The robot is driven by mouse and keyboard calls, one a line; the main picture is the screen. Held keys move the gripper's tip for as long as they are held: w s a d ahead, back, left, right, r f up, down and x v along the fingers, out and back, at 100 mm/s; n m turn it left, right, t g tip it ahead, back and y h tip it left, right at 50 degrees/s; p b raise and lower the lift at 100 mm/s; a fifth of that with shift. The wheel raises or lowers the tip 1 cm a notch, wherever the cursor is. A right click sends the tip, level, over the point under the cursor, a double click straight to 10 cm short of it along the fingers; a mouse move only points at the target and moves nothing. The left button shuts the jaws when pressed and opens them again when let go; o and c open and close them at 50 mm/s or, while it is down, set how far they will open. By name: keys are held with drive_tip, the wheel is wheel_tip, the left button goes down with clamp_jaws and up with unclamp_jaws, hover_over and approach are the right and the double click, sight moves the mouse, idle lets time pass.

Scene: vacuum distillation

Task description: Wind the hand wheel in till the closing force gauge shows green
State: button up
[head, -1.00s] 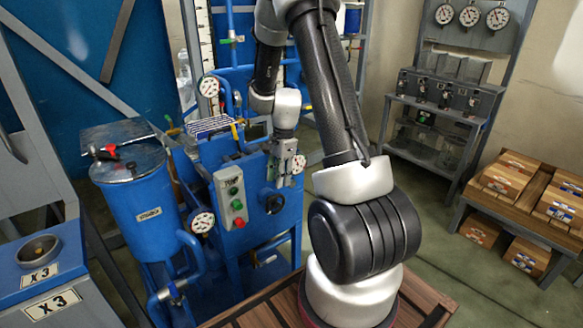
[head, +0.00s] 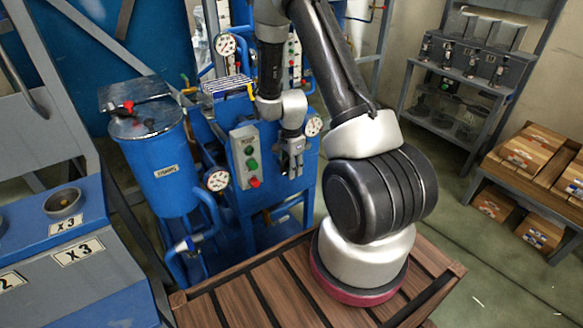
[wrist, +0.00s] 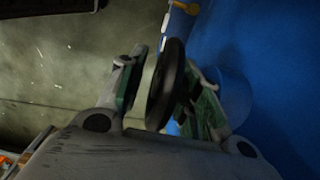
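The dark round hand wheel (wrist: 166,84) is seen nearly edge-on in the wrist view, in front of the blue machine. My gripper (wrist: 160,82) is open, with one finger on each side of the wheel. A narrow gap shows on the left; I cannot tell whether the right finger touches. In the head view my gripper (head: 291,162) points down at the front of the blue machine (head: 270,192) and hides the wheel. White dial gauges show at right of the gripper (head: 313,125), at lower left (head: 216,180) and higher up (head: 225,44). Their readings are too small to tell.
A grey control box (head: 246,157) with green and red buttons sits just left of my gripper. A blue tank (head: 158,165) stands further left. A slatted wooden platform (head: 250,295) is below. Open floor (head: 450,215) lies to the right.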

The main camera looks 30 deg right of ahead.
clamp_jaws()
drive_tip(key=shift+d, duration=0.1)
drive_tip(key=shift+s+y, duration=0.15)
drive_tip(key=shift+y, duration=0.65)
unclamp_jaws()
drive_tip(key=shift+a, duration=0.2)
